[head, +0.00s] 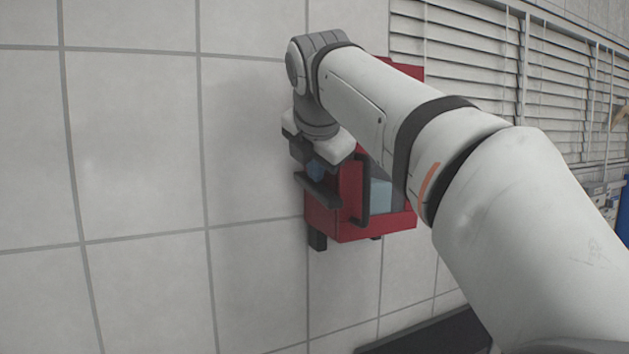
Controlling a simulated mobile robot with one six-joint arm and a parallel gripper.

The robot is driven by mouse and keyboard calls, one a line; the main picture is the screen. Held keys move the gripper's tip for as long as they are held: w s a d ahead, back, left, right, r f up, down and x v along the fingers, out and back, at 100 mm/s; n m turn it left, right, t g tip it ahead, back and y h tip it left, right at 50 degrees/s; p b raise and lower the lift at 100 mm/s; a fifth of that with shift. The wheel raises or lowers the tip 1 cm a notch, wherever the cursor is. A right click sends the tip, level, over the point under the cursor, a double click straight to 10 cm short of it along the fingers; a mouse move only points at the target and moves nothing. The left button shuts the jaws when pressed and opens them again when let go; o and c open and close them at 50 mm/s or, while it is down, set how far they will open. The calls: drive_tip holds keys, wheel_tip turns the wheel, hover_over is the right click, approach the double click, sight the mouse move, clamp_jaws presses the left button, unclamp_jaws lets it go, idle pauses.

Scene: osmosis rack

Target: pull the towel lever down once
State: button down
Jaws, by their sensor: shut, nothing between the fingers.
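The red towel dispenser (350,218) hangs on the tiled wall in the middle of the head view, partly hidden behind my arm. A thick black bar (322,193), which looks like the towel lever, sticks out at its front left side. A thin black curved rod (364,188) runs along the dispenser's side; I cannot tell whether it joins the bar. My gripper (318,170) points down just above the black bar, with a bluish part near its tip. It is shut and holds nothing. Whether it touches the bar is too small to tell.
A bluish-grey panel or content (381,195) shows in the dispenser's side. A dark block (317,240) sits under its left corner. The tiled wall (130,150) on the left is bare. White slatted blinds (470,70) are at the right, and a dark flat surface (435,336) lies below.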

sight(316, 187)
drive_tip(key=shift+f+b, duration=0.6)
drive_tip(key=shift+f, duration=0.35)
idle(0.5)
idle(0.3)
drive_tip(key=shift+r+p, duration=2.1)
drive_tip(key=shift+p, duration=0.1)
wheel_tip(316, 187, up, 5)
drive_tip(key=shift+f, duration=0.1)
